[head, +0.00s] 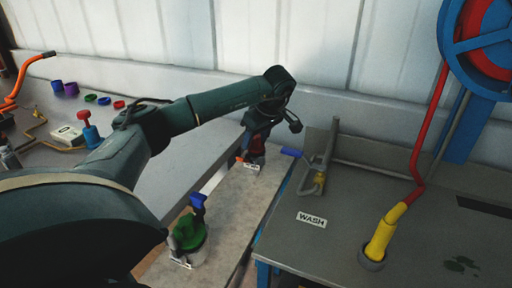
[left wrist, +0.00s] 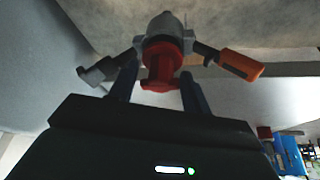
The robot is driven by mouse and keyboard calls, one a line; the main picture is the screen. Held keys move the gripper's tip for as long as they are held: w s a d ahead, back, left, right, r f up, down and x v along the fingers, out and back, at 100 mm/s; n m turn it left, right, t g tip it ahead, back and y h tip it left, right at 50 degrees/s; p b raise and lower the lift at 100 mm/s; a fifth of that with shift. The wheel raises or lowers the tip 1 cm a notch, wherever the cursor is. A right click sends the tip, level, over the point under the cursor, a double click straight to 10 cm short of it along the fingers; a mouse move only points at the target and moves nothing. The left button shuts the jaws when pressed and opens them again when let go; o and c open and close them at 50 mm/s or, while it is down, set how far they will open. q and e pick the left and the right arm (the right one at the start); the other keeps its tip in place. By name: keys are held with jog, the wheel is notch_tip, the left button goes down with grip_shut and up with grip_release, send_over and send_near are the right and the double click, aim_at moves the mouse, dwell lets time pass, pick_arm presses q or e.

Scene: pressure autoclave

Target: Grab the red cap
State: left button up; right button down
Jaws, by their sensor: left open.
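The red cap (left wrist: 162,65) sits on a grey cylindrical fitting, with an orange-ended handle (left wrist: 240,65) on the right and a dark handle on the left. In the left wrist view, it lies between the two fingers of my left gripper (left wrist: 160,88), which is open. I cannot tell whether the fingers touch it. In the head view, the red part (head: 258,145) shows below my left gripper (head: 261,121) at the far end of the light bench strip, partly covered by the gripper. My right gripper is out of view.
A green vessel with a blue top (head: 188,232) stands nearer on the bench strip (head: 232,210). To the right is a grey table (head: 350,240) with a WASH label and a yellow nozzle (head: 380,240). Several small coloured caps and a red-topped item (head: 90,133) lie at the left.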

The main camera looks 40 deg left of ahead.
pick_arm(q)
jog(key=shift+c, duration=0.5)
jog(key=c, duration=0.5)
